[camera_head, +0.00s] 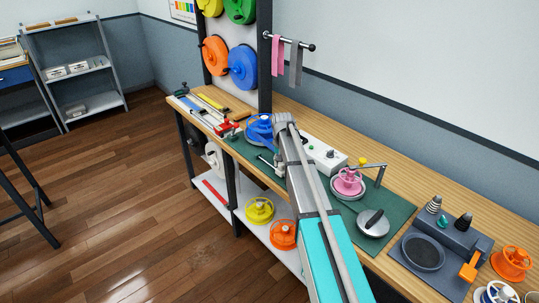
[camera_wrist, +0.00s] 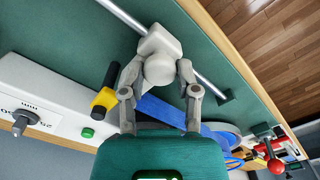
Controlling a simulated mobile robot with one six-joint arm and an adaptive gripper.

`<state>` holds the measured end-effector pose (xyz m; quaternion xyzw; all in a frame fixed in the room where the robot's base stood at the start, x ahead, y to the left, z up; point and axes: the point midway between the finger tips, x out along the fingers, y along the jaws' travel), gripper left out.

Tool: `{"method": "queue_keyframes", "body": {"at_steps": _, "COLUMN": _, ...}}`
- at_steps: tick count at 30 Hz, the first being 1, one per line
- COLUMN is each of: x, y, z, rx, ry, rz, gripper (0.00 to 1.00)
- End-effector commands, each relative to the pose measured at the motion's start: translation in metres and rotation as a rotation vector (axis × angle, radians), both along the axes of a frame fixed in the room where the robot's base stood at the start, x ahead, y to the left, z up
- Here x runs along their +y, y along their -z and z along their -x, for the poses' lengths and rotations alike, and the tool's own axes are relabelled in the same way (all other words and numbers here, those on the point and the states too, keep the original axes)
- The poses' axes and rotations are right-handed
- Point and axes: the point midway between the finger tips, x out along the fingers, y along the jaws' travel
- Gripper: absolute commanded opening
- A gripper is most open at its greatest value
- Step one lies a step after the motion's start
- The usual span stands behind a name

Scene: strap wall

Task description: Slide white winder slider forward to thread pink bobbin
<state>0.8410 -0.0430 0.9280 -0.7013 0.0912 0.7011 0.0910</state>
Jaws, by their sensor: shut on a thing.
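In the wrist view, my gripper (camera_wrist: 159,72) is shut on the white winder slider (camera_wrist: 160,45), with one finger on each side of its rounded knob. The slider sits on a metal rod (camera_wrist: 208,85) above the green mat. A blue strap (camera_wrist: 165,112) runs from beside the slider to a blue reel (camera_wrist: 222,132) at the right. In the head view, the pink bobbin (camera_head: 348,181) stands on a light round base on the mat, right of my arm. My arm hides most of the gripper and slider there.
A white box (camera_head: 323,152) with a knob stands behind my arm. A yellow-and-black handle (camera_wrist: 104,98) is close left of my gripper. A grey round disc (camera_head: 373,222) and a dark weighing-like station (camera_head: 438,250) lie farther right. Red-handled tools (camera_wrist: 276,165) are beyond the reel.

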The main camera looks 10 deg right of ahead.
Motion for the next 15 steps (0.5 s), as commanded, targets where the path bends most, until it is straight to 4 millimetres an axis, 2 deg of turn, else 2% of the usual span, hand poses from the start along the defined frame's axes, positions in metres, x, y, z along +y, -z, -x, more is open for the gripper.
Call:
{"method": "queue_keyframes", "body": {"at_steps": 1, "x": -0.009, "y": 0.0, "z": 0.022, "rx": 0.001, "ry": 0.004, "rz": 0.001, "gripper": 0.0}}
{"method": "queue_keyframes", "body": {"at_steps": 6, "x": -0.034, "y": 0.0, "z": 0.064, "rx": 0.001, "ry": 0.004, "rz": 0.001, "gripper": 0.0}}
{"method": "queue_keyframes", "body": {"at_steps": 10, "x": -0.049, "y": 0.0, "z": 0.088, "rx": 0.001, "ry": 0.003, "rz": 0.001, "gripper": 0.0}}
{"method": "queue_keyframes", "body": {"at_steps": 15, "x": -0.06, "y": 0.0, "z": 0.105, "rx": 0.001, "ry": 0.0, "rz": 0.0, "gripper": 0.0}}
